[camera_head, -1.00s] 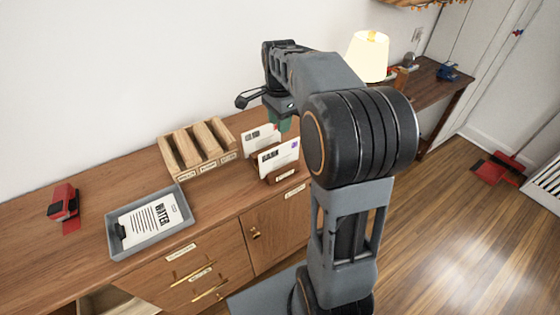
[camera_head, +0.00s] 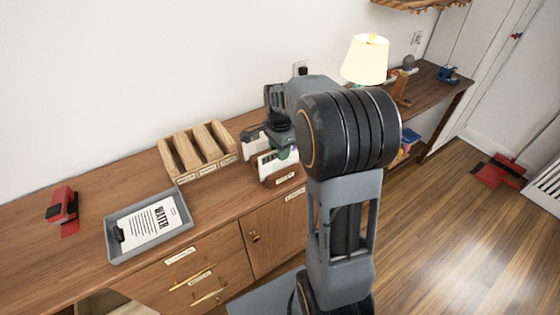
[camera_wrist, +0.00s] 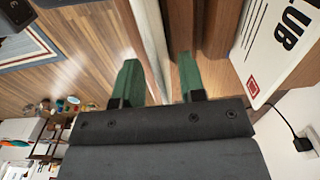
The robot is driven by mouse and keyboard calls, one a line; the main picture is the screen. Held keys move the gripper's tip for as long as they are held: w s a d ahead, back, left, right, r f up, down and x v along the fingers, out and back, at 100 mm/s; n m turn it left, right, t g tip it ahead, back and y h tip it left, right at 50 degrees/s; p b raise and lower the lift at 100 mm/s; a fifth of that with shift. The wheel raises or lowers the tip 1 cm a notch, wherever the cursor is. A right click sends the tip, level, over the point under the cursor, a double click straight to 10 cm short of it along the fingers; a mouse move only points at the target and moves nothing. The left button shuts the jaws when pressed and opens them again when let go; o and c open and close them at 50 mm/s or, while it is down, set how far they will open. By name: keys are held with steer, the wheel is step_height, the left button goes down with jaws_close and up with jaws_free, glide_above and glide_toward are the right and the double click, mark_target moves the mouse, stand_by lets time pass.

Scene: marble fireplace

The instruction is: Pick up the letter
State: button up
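Two white letters stand upright in wooden holders on the cabinet. The front letter (camera_head: 268,166) is partly hidden by my gripper, and the rear letter (camera_head: 252,140) is mostly covered by it. My gripper (camera_head: 285,153) points down at the front letter. In the wrist view its green fingertips (camera_wrist: 158,80) are apart, with a pale upright letter edge (camera_wrist: 152,30) in the gap between them. I cannot tell whether either finger touches it. Another letter with large black print (camera_wrist: 275,45) is at the right, outside the fingers. The front holder (camera_head: 285,180) is wooden.
A wooden sorter with slots (camera_head: 197,150) stands left of the letters. A grey tray (camera_head: 118,248) holds a sheet marked "WATER". A red device (camera_head: 63,205) lies at the far left. A lit lamp (camera_head: 366,60) stands behind my arm. The cabinet top between tray and sorter is clear.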

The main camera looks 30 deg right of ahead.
jaws_close()
stand_by(0.7)
